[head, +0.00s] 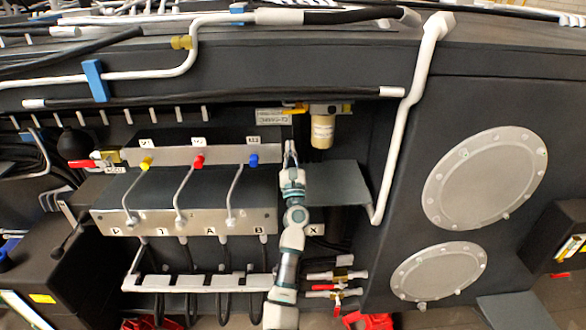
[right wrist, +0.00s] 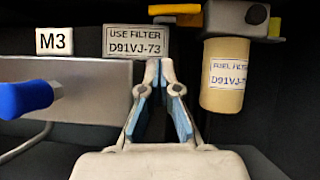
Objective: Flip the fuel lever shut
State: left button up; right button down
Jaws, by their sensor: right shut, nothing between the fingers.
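The fuel lever (head: 292,109) is a small yellow-orange handle at the top of the dark recess. It lies about level, pointing left from the valve fitting above the cream fuel filter (head: 322,131). In the right wrist view the lever (right wrist: 175,10) shows at the top edge, with the filter (right wrist: 222,78) below and to its right. My right gripper (head: 290,146) is shut and empty, just below the lever and left of the filter. In the wrist view its fingertips (right wrist: 160,66) are apart from the lever, in front of the filter label plate (right wrist: 136,42). My left gripper is out of view.
A metal block with yellow, red and blue knobs (head: 252,160) stands left of my right gripper. A grey shelf plate (head: 338,184) is at its right. A white pipe (head: 398,150) runs down farther right. A red lever (head: 82,163) is at far left.

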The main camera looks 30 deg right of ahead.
jog(key=shift+v, duration=2.8)
jog(key=shift+a, duration=0.2)
